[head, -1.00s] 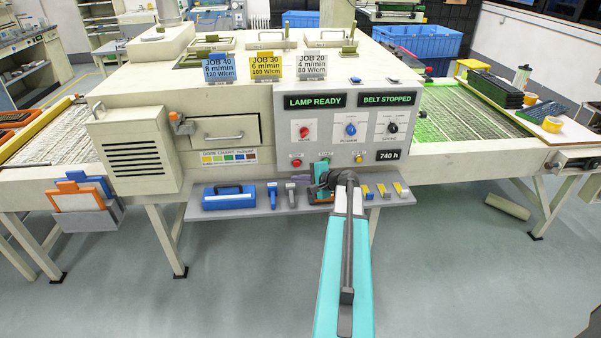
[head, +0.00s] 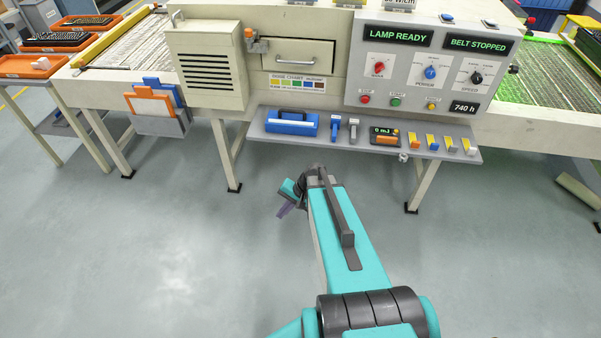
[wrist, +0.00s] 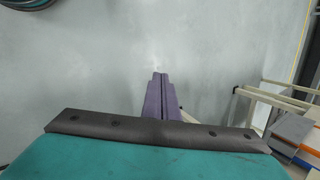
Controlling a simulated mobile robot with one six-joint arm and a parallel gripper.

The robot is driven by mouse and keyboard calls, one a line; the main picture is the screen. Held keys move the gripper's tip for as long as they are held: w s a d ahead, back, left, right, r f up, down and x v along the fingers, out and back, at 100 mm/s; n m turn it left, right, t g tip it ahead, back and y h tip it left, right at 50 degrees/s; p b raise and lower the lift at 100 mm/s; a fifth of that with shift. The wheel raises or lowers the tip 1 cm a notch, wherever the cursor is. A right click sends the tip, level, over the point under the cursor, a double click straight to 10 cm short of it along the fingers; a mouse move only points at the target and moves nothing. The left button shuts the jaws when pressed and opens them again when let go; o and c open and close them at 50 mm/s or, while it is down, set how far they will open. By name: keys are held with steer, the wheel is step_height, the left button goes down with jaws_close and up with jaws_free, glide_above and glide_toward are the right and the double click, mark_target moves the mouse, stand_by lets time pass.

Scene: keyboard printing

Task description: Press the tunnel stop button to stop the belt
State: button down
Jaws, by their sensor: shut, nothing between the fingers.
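The tunnel's grey control panel (head: 415,65) carries a red button (head: 365,99) at its lower left, the likely stop button, though its label is too small to read. A green button (head: 396,101) and a yellow one (head: 431,104) sit to its right. The upper display (head: 478,46) reads BELT STOPPED, and the other display (head: 397,35) reads LAMP READY. My gripper (head: 285,210) is below and left of the panel, over open floor, clear of the buttons. In the wrist view its purple fingers (wrist: 158,80) are shut together with nothing between them.
A grey shelf (head: 350,148) under the panel holds a blue case (head: 291,122), small tools, a meter (head: 384,136) and several yellow-topped pieces. Orange and blue frames (head: 155,105) hang at the left. Table legs stand below; the floor in front is clear.

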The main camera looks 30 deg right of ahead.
steer(key=s+a+f+n+g+h, duration=0.1)
steer(key=s+a+f+n+g, duration=0.25)
steer(key=s+a, duration=0.3)
steer(key=s+a+f+n+g, duration=0.2)
steer(key=s+a+f, duration=0.25)
steer(key=s, duration=0.35)
steer(key=s+a+f+n+g+h, duration=0.2)
steer(key=s+n, duration=0.3)
steer(key=s, duration=0.8)
steer(key=shift+s+a+f+g+h, duration=0.2)
steer(key=shift+g+h, duration=0.35)
steer(key=shift+h, duration=0.35)
